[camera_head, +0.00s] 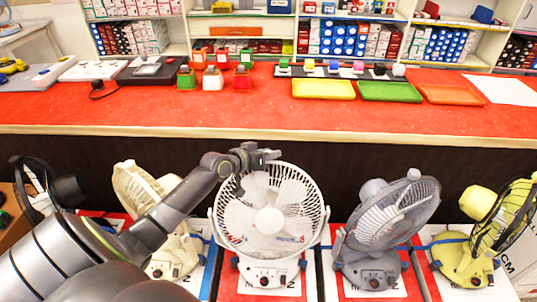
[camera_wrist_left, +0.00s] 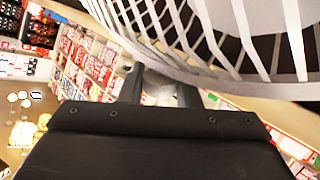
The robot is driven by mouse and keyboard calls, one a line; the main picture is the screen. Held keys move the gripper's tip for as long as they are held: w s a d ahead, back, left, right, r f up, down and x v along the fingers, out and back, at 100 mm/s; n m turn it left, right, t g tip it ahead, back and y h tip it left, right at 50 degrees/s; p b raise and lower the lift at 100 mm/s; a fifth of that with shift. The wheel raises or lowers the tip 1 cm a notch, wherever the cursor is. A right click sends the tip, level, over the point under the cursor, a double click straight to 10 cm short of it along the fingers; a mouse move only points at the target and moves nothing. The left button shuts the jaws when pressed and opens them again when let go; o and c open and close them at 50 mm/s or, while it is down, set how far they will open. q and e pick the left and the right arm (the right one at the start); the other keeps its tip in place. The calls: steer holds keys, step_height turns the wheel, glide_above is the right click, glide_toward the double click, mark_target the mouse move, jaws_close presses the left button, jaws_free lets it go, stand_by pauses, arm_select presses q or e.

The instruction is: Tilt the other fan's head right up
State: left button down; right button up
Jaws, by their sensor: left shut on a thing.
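Several desk fans stand in a row in front of the counter. The white fan (camera_head: 269,220) is in the middle of the head view, its round cage facing me on a white base with knobs. My right gripper is not in view.
A cream fan (camera_head: 150,195), partly behind my left arm, and a black fan (camera_head: 40,185) stand on the left. A yellow fan (camera_head: 490,225) stands far right. The red counter (camera_head: 200,118) behind holds coloured trays and small items.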

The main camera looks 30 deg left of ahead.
arm_select(q)
steer(key=c, duration=1.1)
jaws_free()
steer(key=p+v, duration=0.3)
steer(key=v, duration=1.4)
steer(key=shift+s, duration=0.25)
